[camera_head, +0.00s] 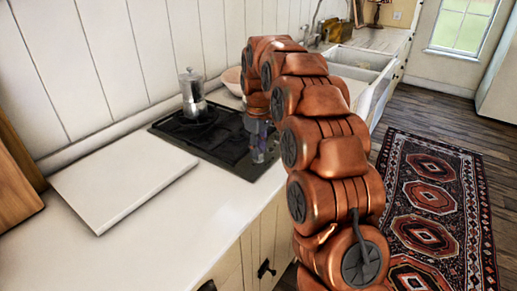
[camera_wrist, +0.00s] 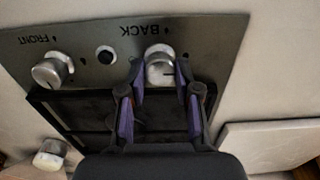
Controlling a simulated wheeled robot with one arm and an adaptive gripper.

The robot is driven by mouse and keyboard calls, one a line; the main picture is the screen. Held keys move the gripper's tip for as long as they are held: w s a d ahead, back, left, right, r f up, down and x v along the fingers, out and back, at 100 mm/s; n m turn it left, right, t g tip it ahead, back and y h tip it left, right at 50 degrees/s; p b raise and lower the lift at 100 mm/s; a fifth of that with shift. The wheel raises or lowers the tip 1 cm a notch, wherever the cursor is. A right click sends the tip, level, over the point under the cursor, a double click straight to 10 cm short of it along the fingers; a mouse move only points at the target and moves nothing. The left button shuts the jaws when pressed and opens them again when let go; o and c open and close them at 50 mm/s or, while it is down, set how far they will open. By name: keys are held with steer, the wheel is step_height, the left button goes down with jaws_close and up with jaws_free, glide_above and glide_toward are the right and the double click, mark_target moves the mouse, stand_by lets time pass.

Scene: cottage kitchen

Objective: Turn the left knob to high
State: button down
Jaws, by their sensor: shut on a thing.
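The wrist view shows a grey hob panel (camera_wrist: 215,45) with two pale round knobs and the upside-down words FRONT and BACK. The knob by BACK (camera_wrist: 159,68) is between my gripper's fingertips (camera_wrist: 160,72), one finger on each side, and the jaws are shut on it. This knob is on the side nearer the white board. The other knob (camera_wrist: 50,70), by FRONT, stands free at the left. The knob's setting is not readable. In the head view my gripper (camera_head: 260,146) reaches down over the dark hob (camera_head: 195,137), and the knobs are hidden there.
A silver moka pot (camera_head: 193,98) stands at the back of the hob, with a pale bowl (camera_head: 232,78) behind. A white board (camera_head: 120,185) lies on the counter left of the hob; its edge shows in the wrist view (camera_wrist: 265,145). A small black button (camera_wrist: 106,54) lies between the knobs.

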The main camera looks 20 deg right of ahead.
steer(key=c, duration=0.8)
jaws_free()
steer(key=shift+w+r, duration=0.1)
steer(key=shift+r, duration=3.4)
steer(key=shift+a+r, duration=0.1)
steer(key=shift+r, duration=0.15)
